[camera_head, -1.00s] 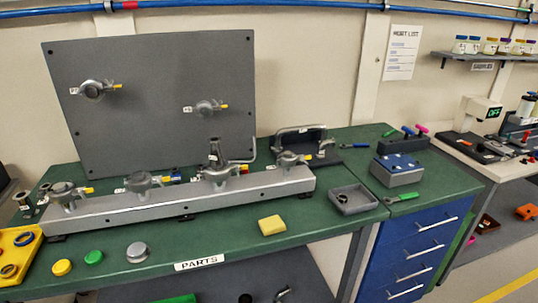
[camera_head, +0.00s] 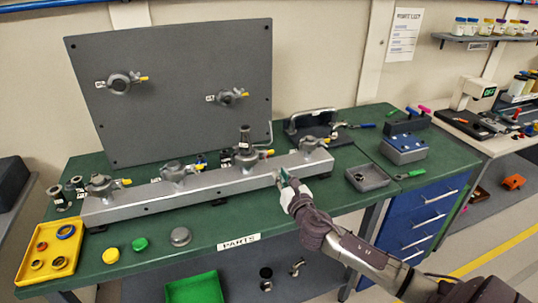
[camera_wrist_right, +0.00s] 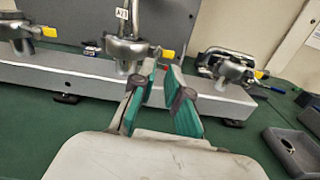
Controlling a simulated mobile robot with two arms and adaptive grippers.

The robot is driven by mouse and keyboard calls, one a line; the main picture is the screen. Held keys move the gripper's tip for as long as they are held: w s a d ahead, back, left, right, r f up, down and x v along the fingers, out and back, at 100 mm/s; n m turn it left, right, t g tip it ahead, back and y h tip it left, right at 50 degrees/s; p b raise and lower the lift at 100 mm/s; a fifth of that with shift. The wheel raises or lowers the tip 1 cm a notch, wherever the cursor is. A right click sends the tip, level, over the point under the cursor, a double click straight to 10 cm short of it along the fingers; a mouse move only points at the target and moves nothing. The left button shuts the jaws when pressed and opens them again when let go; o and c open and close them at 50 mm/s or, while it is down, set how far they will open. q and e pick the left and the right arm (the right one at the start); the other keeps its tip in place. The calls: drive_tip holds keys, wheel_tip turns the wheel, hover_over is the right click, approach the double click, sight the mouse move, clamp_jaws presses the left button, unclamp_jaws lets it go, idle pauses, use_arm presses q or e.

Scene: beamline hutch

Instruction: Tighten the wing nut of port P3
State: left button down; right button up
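The silver manifold bar (camera_head: 210,186) carries several clamped ports, each with a yellow-tipped wing nut. The labels are too small to read, so I cannot tell which is P3. The third port from the left (camera_head: 243,156) has a tall upright fitting and a yellow wing tip (camera_head: 268,153). A port with a yellow tip (camera_wrist_right: 154,51) stands just beyond my fingertips in the wrist view. My right gripper (camera_head: 287,179) is in front of the bar; its green-padded fingers (camera_wrist_right: 162,75) are apart with nothing between them. My left gripper is not in view.
The upright grey panel (camera_head: 180,90) holds two more clamped ports. A grey open box (camera_head: 367,178) and blue-topped block (camera_head: 404,148) lie right. A yellow tray (camera_head: 48,254) and round caps lie left.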

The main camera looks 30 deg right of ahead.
sight(266, 156)
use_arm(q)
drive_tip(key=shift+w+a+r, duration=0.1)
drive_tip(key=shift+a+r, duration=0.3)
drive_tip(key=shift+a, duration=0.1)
use_arm(e)
drive_tip(key=x, duration=1.1)
clamp_jaws()
